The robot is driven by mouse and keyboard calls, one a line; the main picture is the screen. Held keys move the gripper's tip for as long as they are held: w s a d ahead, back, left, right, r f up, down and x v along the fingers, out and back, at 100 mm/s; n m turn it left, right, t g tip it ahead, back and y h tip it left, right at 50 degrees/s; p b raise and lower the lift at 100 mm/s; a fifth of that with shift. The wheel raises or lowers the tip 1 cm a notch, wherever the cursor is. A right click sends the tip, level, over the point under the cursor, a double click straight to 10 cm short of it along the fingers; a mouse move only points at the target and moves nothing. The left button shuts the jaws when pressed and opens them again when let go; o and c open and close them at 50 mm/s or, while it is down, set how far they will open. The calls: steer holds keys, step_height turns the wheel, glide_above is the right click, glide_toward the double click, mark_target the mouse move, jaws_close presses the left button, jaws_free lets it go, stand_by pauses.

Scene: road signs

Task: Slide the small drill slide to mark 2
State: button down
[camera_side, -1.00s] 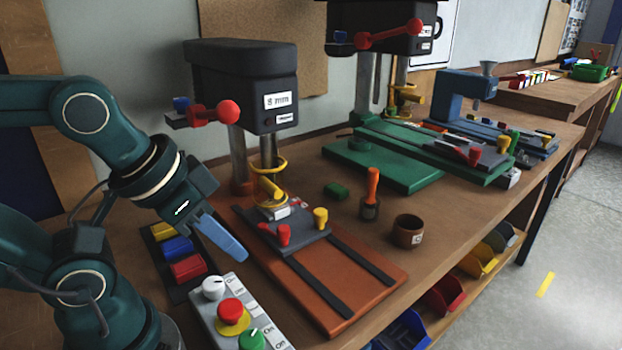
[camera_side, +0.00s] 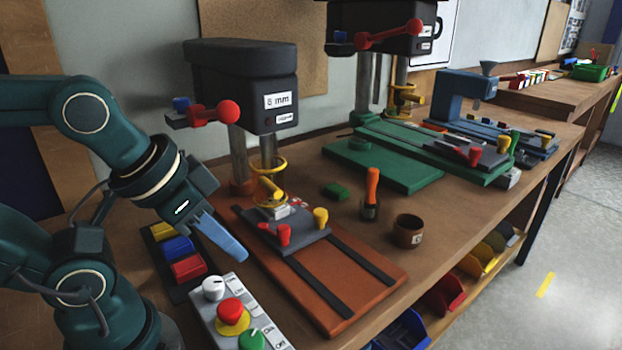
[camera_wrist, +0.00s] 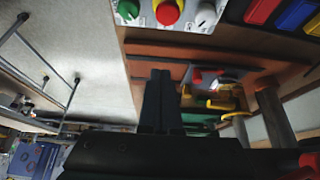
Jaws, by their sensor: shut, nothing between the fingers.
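The small drill (camera_side: 240,85), labelled 8 mm, stands at the left on an orange-brown base (camera_side: 340,275) with two dark rails. Its grey slide (camera_side: 290,240) sits on the rails near the column, under the yellow ring guard. It carries a red knob (camera_side: 283,234) and a yellow knob (camera_side: 320,217). My gripper (camera_side: 240,254) is shut and empty, in the air left of the slide and apart from it. In the wrist view my shut fingers (camera_wrist: 162,100) point towards the base, with the slide (camera_wrist: 222,74) to their right. I cannot make out mark 2.
A control box (camera_side: 238,312) with white, red and green knobs stands in front of the base. A brush (camera_side: 371,193), a brown cup (camera_side: 408,231) and a green block (camera_side: 335,190) stand right of the drill. A larger green drill (camera_side: 380,165) is behind.

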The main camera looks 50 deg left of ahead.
steer(key=w+a+r+m+g+y, duration=0.25)
steer(key=w+r+m, duration=0.25)
steer(key=w+m, duration=0.5)
steer(key=w+d+f+m+g+y, duration=0.1)
steer(key=w+d+f+m+g, duration=0.2)
steer(key=m, duration=0.4)
steer(key=shift+m+y, duration=0.45)
steer(key=shift+m, duration=0.05)
steer(key=a+f, duration=0.1)
steer(key=f, duration=0.4)
steer(key=w+f, duration=0.1)
steer(key=f, duration=0.3)
steer(key=w+a+f, duration=0.1)
steer(key=f, duration=0.4)
steer(key=shift+w+a+f, duration=0.15)
steer(key=shift+a+f, duration=0.2)
steer(key=shift+a, duration=2)
